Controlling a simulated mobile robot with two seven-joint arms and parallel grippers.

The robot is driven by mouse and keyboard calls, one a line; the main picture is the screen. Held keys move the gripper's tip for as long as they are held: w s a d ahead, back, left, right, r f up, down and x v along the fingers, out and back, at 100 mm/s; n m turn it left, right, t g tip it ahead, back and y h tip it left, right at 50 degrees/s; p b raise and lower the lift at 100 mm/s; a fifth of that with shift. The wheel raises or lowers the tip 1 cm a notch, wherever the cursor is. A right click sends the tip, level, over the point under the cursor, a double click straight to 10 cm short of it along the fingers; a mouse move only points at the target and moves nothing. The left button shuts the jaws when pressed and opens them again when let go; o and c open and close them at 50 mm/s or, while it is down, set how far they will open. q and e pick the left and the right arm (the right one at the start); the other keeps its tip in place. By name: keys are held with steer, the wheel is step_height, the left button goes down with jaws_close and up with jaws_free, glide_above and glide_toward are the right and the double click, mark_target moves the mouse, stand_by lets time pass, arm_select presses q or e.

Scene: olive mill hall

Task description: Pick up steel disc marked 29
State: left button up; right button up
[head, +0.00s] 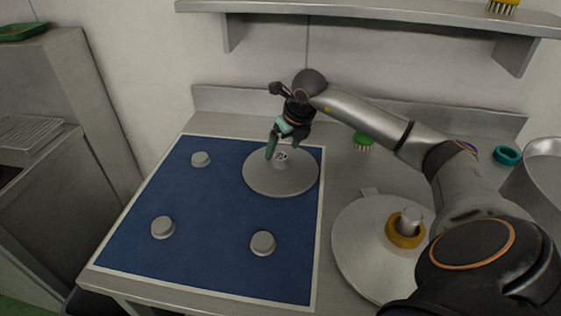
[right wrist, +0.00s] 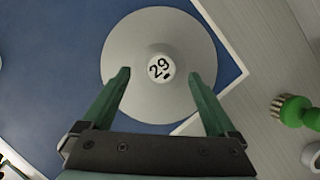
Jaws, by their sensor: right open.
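The steel disc marked 29 (head: 290,184) lies flat near the upper right corner of the blue mat (head: 190,230). My left gripper is not in view.
Three small grey knobs stand on the mat: back left (head: 201,159), front left (head: 163,227) and front right (head: 263,243). A larger disc with an orange ring (head: 350,240) lies right of the mat. A green brush (head: 364,141) is behind it. A shelf (head: 380,12) overhangs the back.

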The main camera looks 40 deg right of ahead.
mark_target(281, 157)
steer(key=x, duration=0.3)
steer(key=shift+s+f, duration=0.1)
steer(key=shift+f, duration=0.35)
steer(key=shift+r, duration=0.1)
jaws_close()
stand_by(0.4)
